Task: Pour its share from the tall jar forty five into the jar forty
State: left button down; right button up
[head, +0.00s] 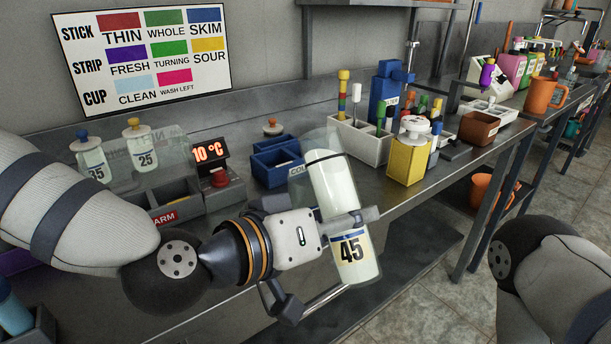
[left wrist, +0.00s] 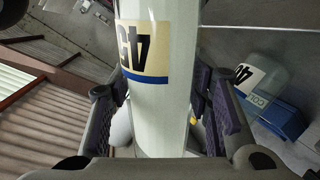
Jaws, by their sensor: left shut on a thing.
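The tall jar forty five (head: 333,190) is clear, holds whitish liquid and has a "45" label low on its side. My left gripper (head: 345,222) is shut around it, above the bench's front edge. The jar leans a little, top to the left. The left wrist view shows the jar (left wrist: 165,110) between the two fingers. To its right there, a pale jar (left wrist: 262,72) shows part of a label starting with "4", beside a blue block. It may be the jar forty; its full number is unreadable. In the head view jar forty five hides that spot. My right gripper is out of view.
Jars "35" (head: 93,160) and "25" (head: 141,150) stand at the back left, by a 10 °C display (head: 210,152). Blue bins (head: 272,163) stand behind jar forty five. A yellow container (head: 407,160) and a white rack (head: 360,142) stand to the right.

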aim_at(351, 209)
pick_arm(q)
jog(key=shift+s+d+f+n+g+b, duration=0.25)
jog(key=shift+s+f+n+g+b, duration=0.25)
jog(key=shift+n, duration=0.4)
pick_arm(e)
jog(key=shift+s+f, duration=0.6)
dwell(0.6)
pick_arm(q)
jog(key=shift+s+d+r+n+g, duration=0.15)
jog(key=shift+s+r+n+g, duration=0.1)
jog(key=shift+r+n+g, duration=0.3)
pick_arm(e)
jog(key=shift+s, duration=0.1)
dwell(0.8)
pick_arm(q)
jog(key=shift+s+r+n+g+h, duration=0.15)
jog(key=shift+r+n+g+h, duration=0.15)
jog(key=shift+r+n, duration=0.5)
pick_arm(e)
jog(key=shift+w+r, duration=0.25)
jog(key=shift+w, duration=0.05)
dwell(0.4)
